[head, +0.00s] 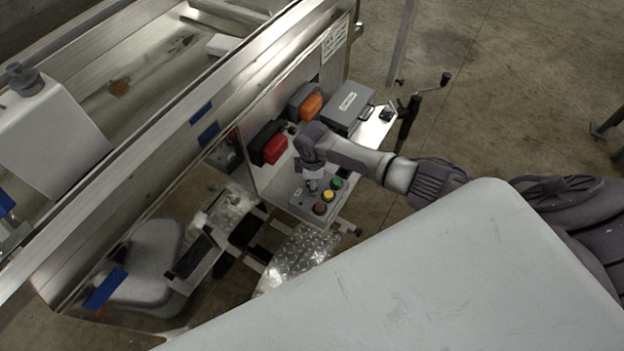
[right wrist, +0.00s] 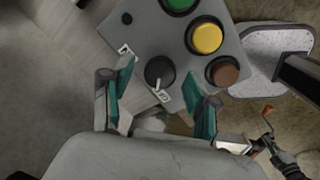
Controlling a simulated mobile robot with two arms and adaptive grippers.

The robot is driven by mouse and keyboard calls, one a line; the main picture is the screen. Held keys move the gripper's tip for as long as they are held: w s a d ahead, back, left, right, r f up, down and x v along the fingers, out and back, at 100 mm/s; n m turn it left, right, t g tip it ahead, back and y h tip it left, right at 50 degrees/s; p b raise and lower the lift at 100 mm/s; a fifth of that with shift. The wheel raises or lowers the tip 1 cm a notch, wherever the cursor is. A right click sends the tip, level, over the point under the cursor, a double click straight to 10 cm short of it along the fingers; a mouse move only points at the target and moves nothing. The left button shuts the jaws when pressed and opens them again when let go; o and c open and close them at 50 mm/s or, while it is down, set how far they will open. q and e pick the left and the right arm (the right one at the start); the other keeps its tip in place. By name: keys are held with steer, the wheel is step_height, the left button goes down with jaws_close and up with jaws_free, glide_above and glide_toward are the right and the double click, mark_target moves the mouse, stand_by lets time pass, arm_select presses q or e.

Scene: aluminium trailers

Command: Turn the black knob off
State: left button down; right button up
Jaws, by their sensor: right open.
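The black knob (right wrist: 160,71) sits on a grey control box (right wrist: 150,25), round with a white pointer mark. In the right wrist view the pointer aims down toward a small white label (right wrist: 163,96); another label (right wrist: 126,50) lies to its upper left. I cannot read either one clearly. My right gripper (right wrist: 158,78) is open, its teal fingers on either side of the knob with gaps. In the head view the right gripper (head: 313,182) is over the box (head: 300,203), and the knob is mostly hidden there. My left gripper is not in view.
Green (head: 336,183), yellow (head: 328,195) and reddish-brown (head: 320,209) buttons line the box beside the knob. Red (head: 274,149) and orange (head: 311,107) lights and a grey case (head: 348,107) stand behind it. A trailer rail (head: 190,130) runs along the left.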

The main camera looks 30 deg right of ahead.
steer(key=shift+r, duration=0.1)
step_height(320, 180, up, 12)
steer(key=shift+s+a, duration=0.15)
steer(key=shift+s, duration=0.3)
stand_by(0.3)
